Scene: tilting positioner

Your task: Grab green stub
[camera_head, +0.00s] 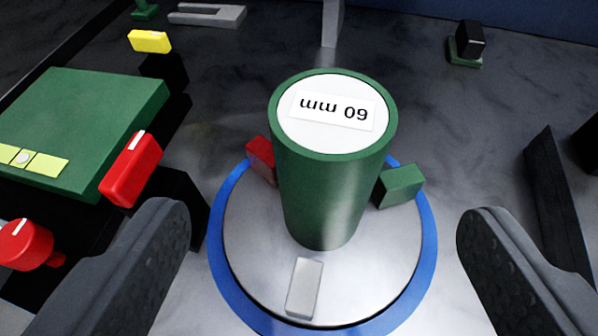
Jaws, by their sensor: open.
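The green stub (325,190) is an upright green cylinder with a white top marked "60 mm", which reads upside down. It stands on a round silver plate (250,240) with a blue rim, in the middle of the view. A red block (262,160), a green block (400,186) and a light grey block (304,288) sit around its base. My gripper (325,225) is open and empty. One finger shows at lower left and one at lower right, with the stub ahead between them and apart from both.
A green box (85,110) with a red lever (131,170), a red knob (25,245) and a yellow part (150,41) stands at left. A dark upright block (553,190) is at right. A grey post (332,22) rises behind the stub.

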